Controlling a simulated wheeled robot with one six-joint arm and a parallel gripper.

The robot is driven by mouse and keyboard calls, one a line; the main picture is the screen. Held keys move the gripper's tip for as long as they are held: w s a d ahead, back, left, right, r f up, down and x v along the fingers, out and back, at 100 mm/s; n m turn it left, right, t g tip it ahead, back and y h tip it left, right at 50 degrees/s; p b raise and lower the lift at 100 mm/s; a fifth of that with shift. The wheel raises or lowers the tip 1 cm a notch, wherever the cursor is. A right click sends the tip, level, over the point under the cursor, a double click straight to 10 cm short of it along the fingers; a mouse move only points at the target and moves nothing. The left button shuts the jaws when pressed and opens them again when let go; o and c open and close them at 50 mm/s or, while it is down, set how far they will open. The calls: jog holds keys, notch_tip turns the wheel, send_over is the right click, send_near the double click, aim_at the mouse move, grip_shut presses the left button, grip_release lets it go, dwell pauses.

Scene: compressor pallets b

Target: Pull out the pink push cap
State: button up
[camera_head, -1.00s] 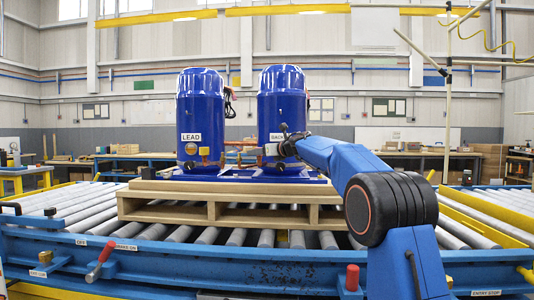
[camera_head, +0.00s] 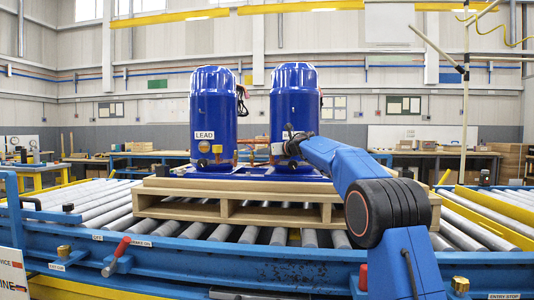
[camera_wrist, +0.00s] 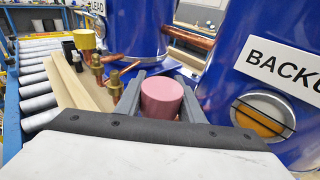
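The pink push cap (camera_wrist: 162,98) is a short round plug. In the wrist view it sits between the two grey fingers of my gripper (camera_wrist: 161,100), with a finger against each side. My gripper looks shut on it. What lies behind the cap is hidden, so I cannot tell whether it is still on a fitting. In the head view my gripper (camera_head: 292,142) is in front of the blue BACKUP compressor (camera_head: 295,95), near its label; the cap cannot be made out there. The blue LEAD compressor (camera_head: 213,95) stands to its left.
Both compressors stand on a wooden pallet (camera_head: 230,210) on a roller conveyor (camera_head: 95,205). Brass fittings (camera_wrist: 113,85), a yellow cap (camera_wrist: 84,39) and copper pipes are close left of the gripper. A sight glass (camera_wrist: 262,115) is close on the right.

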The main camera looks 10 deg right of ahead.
jog(key=c, duration=0.6)
jog(key=shift+r, duration=0.7)
jog(key=shift+r, duration=2.2)
jog(key=shift+f, duration=0.1)
